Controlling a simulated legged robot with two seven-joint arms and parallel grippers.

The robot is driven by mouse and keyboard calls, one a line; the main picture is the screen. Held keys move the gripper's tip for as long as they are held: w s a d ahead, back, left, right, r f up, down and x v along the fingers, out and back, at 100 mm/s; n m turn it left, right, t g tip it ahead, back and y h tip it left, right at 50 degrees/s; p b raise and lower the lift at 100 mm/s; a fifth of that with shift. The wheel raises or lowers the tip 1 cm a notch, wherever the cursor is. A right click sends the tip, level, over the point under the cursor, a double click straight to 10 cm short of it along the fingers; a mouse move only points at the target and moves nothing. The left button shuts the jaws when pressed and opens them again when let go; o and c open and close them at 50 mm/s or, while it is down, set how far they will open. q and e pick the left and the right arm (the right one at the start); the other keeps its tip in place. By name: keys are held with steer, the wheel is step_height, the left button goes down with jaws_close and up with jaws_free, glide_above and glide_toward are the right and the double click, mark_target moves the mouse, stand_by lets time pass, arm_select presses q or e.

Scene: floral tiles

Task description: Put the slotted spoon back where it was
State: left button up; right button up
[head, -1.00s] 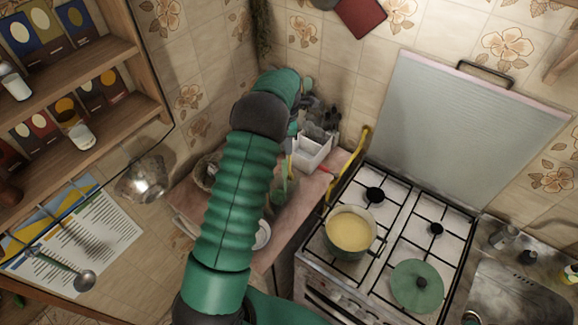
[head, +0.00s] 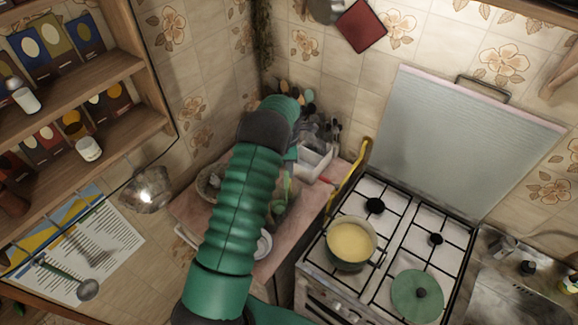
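My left arm reaches across the middle to the back corner of the pink counter (head: 310,205). My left gripper (head: 303,153) is at its far end, beside a white container (head: 316,162). The arm and wrist largely cover the gripper, so I cannot tell whether its fingers are open or what they hold. Dark utensils (head: 331,128) cluster behind the container, close to the gripper. I cannot make out the slotted spoon for certain among them. A slim green item (head: 287,188) shows just below the gripper. My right gripper is out of view.
The stove (head: 390,235) stands to the right with a pot of yellow food (head: 351,243) and a green lid (head: 417,293).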

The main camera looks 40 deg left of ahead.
arm_select(q)
steer(key=shift+w+a+r, duration=0.1)
steer(key=shift+r, duration=0.3)
step_height(320, 180, up, 6)
steer(key=b, duration=0.3)
steer(key=s+d+r+m, duration=0.2)
steer(key=d+r+m, duration=0.2)
steer(key=d+m, duration=0.35)
steer(key=s+d+f+m+t, duration=0.1)
steer(key=s+d+f+m, duration=0.1)
steer(key=s+d+m, duration=0.6)
steer(key=s+d+f+m+t, duration=0.1)
steer(key=s+d+f+m, duration=0.1)
steer(key=s+d+m, duration=0.7)
steer(key=d+m, duration=0.2)
steer(key=m, duration=0.1)
steer(key=shift+d+t+b, duration=0.25)
steer(key=shift+t+b, duration=0.05)
